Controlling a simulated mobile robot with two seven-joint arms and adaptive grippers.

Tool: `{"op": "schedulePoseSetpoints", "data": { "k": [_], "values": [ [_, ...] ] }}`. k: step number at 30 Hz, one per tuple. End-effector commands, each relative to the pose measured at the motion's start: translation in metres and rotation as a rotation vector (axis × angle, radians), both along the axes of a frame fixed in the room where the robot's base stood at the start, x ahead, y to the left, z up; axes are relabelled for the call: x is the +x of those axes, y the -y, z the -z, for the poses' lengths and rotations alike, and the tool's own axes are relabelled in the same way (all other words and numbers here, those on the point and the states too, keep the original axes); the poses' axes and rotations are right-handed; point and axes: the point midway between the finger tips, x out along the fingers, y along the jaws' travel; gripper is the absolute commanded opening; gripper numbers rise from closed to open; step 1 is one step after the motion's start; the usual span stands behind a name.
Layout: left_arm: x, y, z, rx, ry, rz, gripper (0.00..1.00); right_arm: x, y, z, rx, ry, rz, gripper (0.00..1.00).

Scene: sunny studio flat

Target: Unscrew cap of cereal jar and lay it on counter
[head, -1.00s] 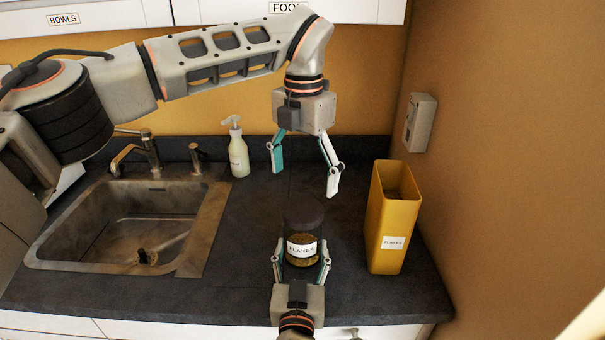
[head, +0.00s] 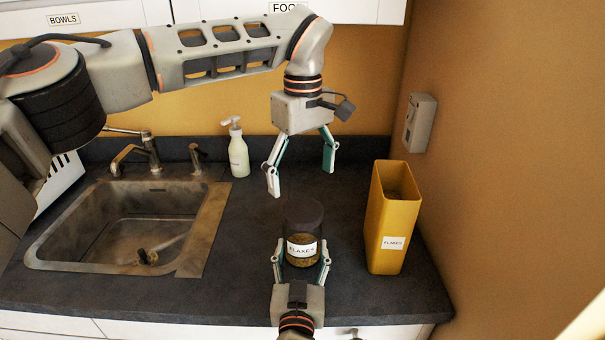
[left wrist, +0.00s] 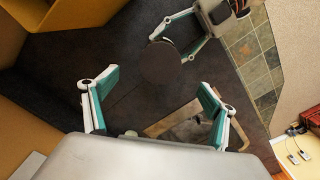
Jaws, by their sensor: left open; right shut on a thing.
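The cereal jar (head: 302,250) stands on the dark counter, a clear jar of flakes with a "FLAKES" label. Its dark cap (head: 304,213) sits on top; the cap also shows from above in the left wrist view (left wrist: 161,62). My right gripper (head: 301,262) is shut on the jar's body from the front; it also shows in the left wrist view (left wrist: 182,38). My left gripper (head: 302,178) is open and empty above and behind the cap, fingers pointing down, apart from it. In the left wrist view its two fingers (left wrist: 158,108) are spread wide.
A tall yellow box labelled "FLAKES" (head: 393,220) stands right of the jar. A soap bottle (head: 238,155) stands at the back, beside the sink (head: 60,240) on the left. Bare counter (head: 245,255) lies between sink and jar. A wall box (head: 420,122) hangs at right.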

Motion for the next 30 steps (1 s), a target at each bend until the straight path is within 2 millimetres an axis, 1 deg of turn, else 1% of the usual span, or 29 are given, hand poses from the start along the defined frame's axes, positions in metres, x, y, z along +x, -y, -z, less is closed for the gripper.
{"op": "schedulePoseSetpoints", "data": {
  "k": [3,6,11,14,24,30],
  "values": [
    [0.001,0.000,0.000,0.000,0.002,0.138,0.86,0.000,0.000,0.000,0.000,0.000,0.000,0.00],
    [0.001,0.000,0.000,0.001,0.001,0.216,0.86,0.000,0.000,0.000,0.000,0.000,0.000,0.00],
    [0.000,-0.001,0.004,0.000,-0.002,0.269,0.86,0.000,0.000,0.000,0.000,0.000,0.000,0.00],
    [0.000,-0.001,0.014,0.000,-0.003,0.274,0.86,0.000,0.000,0.000,0.000,0.000,0.000,0.00],
    [0.000,-0.001,0.063,-0.001,-0.002,0.270,0.86,0.000,0.000,0.000,0.000,0.000,0.000,0.00],
    [0.000,0.000,0.078,-0.001,0.000,0.270,0.86,0.000,0.000,0.000,0.000,0.000,0.000,0.00]
  ]
}}
